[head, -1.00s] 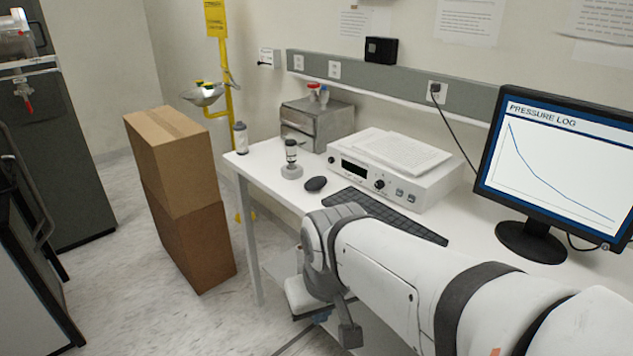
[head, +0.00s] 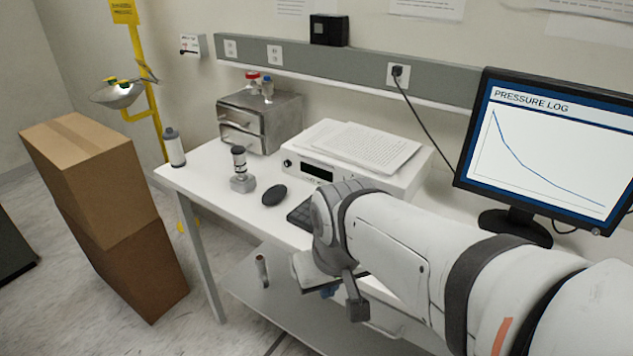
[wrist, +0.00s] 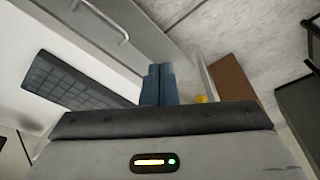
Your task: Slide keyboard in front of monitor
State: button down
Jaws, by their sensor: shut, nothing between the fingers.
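The dark keyboard (head: 300,214) lies on the white table, mostly hidden behind my arm in the head view. In the wrist view the keyboard (wrist: 72,84) lies to the left of my gripper, apart from the fingers. The monitor (head: 545,150) stands on the table at the right of the head view, showing a pressure log graph. My gripper (wrist: 158,84) has its two blue fingertips together with nothing between them. In the head view only a small blue part of it shows below my wrist, near the table's front edge.
The white table (head: 205,178) carries a black mouse (head: 274,195), a small stand with a bottle (head: 240,172), a white instrument with papers (head: 350,155) and a metal drawer box (head: 260,120). Stacked cardboard boxes (head: 95,200) stand left. A lower shelf (head: 260,290) lies below.

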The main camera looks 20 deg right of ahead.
jog(key=shift+s+d, duration=0.1)
jog(key=shift+s, duration=0.05)
